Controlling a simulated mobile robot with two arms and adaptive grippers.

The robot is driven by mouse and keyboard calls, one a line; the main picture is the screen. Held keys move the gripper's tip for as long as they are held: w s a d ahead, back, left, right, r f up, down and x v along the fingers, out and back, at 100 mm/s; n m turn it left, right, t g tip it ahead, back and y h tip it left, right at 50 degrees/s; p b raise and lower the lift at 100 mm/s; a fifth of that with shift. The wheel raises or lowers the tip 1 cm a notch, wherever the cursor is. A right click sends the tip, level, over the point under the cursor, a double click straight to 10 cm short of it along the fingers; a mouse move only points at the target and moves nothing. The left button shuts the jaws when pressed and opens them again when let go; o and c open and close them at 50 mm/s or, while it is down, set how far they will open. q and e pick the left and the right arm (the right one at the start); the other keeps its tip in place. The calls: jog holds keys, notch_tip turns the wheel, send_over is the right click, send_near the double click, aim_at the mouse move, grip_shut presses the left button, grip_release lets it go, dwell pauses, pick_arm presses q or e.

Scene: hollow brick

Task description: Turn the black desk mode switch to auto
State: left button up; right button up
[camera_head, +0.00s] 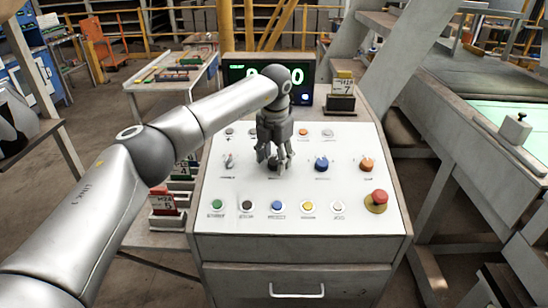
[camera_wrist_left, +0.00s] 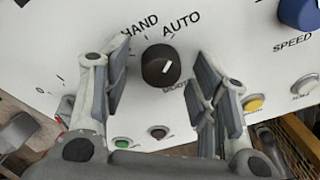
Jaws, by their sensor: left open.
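The black mode switch (camera_wrist_left: 158,62) is a round knob on the white desk panel, below the printed words HAND and AUTO. Its short white mark slants up and to the right, on the AUTO side. My left gripper (camera_head: 273,163) points down over the panel, in the middle row of controls. In the left wrist view the fingers of this gripper (camera_wrist_left: 164,92) are spread apart, one on each side of the knob, with gaps showing. They do not appear to touch it. In the head view the gripper mostly hides the knob. My right gripper is not in view.
A blue knob (camera_head: 321,164), an orange knob (camera_head: 366,164) and a red emergency button (camera_head: 377,199) lie to the right. Several coloured push buttons line the front. A toggle (camera_head: 229,161) is to the left. A display (camera_head: 240,73) and number stand (camera_head: 342,92) stand behind.

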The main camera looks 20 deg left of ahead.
aim_at(274, 166)
pick_arm(q)
notch_tip(274, 166, up, 12)
jog(key=s, duration=0.1)
jog(key=shift+s+d, duration=0.2)
jog(key=shift+d, duration=0.1)
jog(key=shift+f, duration=0.1)
